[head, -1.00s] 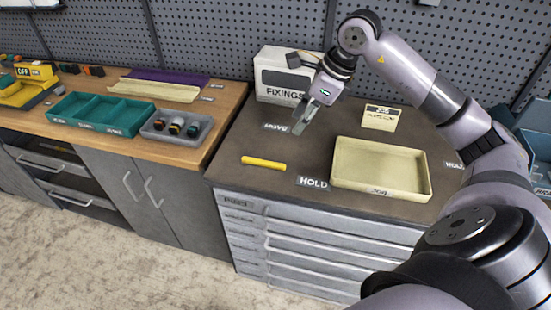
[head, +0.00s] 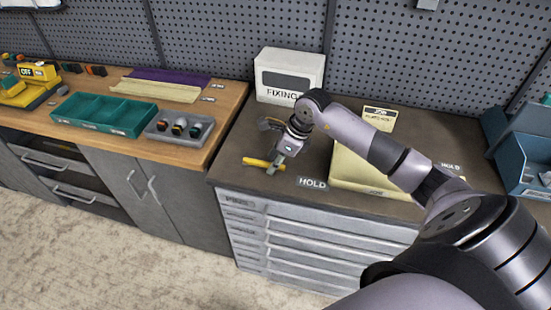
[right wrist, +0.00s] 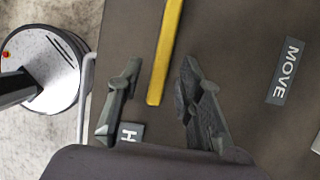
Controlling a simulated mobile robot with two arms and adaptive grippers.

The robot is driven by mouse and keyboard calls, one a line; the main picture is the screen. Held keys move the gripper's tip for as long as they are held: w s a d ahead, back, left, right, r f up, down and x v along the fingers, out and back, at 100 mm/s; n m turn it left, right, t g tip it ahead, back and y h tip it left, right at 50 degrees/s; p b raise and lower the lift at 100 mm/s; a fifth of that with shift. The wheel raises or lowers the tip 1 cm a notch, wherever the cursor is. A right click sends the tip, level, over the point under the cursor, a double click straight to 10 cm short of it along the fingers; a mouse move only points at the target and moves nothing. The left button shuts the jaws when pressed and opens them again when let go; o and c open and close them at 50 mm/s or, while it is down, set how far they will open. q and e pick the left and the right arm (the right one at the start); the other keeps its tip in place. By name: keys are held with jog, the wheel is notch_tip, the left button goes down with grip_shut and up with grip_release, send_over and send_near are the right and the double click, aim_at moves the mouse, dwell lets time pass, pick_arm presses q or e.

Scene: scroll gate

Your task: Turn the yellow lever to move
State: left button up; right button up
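The yellow lever (head: 257,162) lies flat on the dark bench top near its front left. It also shows in the right wrist view as a yellow bar (right wrist: 166,50), its near end between my open fingers. My right gripper (head: 273,168) is over the lever's right end, fingers pointing down. In the right wrist view my right gripper (right wrist: 158,95) is open, with one finger on each side of the bar and a gap to both. I cannot tell its height over the bench. A MOVE label (right wrist: 286,71) lies beside it. My left gripper is not in view.
A cream tray (head: 350,176) stands to the right, partly behind my arm. A FIXINGS box (head: 290,72) stands at the back. The wooden bench (head: 110,140) on the left holds teal trays.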

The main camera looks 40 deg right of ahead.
jog(key=shift+c, duration=0.2)
grip_shut()
dwell(0.7)
